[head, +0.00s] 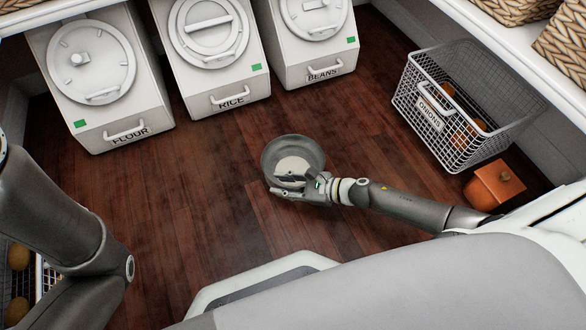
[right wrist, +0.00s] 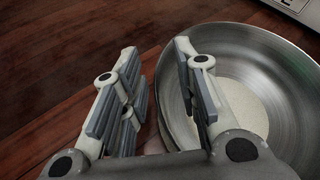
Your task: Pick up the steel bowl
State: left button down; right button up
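The steel bowl (head: 309,148) stands upright on the dark wood floor in the head view, with a pale round area at its bottom. In the right wrist view the bowl (right wrist: 291,105) fills the right side. My right gripper (head: 281,184) is at the bowl's near side. In the right wrist view the gripper (right wrist: 157,70) is open, with one finger outside the bowl and the other over its inside. The near-left rim lies between the fingers, with visible gaps. My left arm shows at the left of the head view; its gripper is out of view.
White bins labelled FLOUR (head: 98,95), RICE (head: 225,75) and BEANS (head: 318,60) stand along the back. A wire basket labelled ONIONS (head: 432,115) and an orange box (head: 490,187) are on the right. The floor (head: 190,190) left of the bowl is clear.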

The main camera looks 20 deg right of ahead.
jog(key=shift+a, duration=0.1)
jog(key=shift+c, duration=0.2)
grip_shut()
jog(key=shift+r, duration=0.15)
